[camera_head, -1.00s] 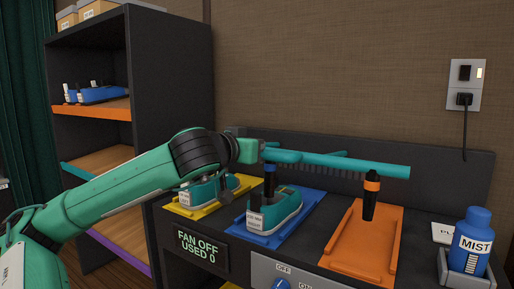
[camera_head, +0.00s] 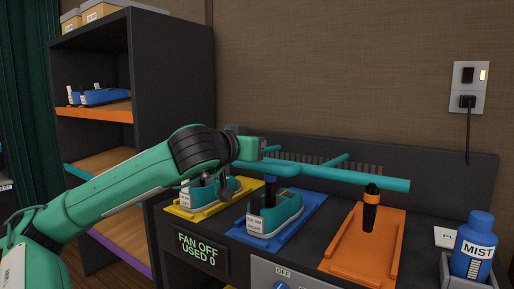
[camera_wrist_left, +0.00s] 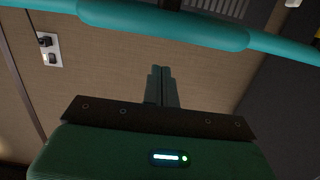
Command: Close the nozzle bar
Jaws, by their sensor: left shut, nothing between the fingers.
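The nozzle bar (camera_head: 350,178) is a long teal bar with a rear arm, held out above the row of coloured trays. Its right end is over the orange tray. My left gripper (camera_head: 268,149) is shut and empty, just above and behind the left part of the bar. In the left wrist view, the shut fingers (camera_wrist_left: 162,85) point toward the wall, and the bar (camera_wrist_left: 215,37) with a thicker sleeve crosses the top. The fingers look apart from the bar there. My right gripper is not in view.
Teal shoes sit on the yellow tray (camera_head: 186,213) and blue tray (camera_head: 244,237). The orange tray (camera_head: 345,262) has only a black post (camera_head: 370,210). A MIST bottle (camera_head: 475,245) stands at right. A sign (camera_head: 201,252) reads FAN OFF, USED 0. A shelf (camera_head: 170,90) stands at left.

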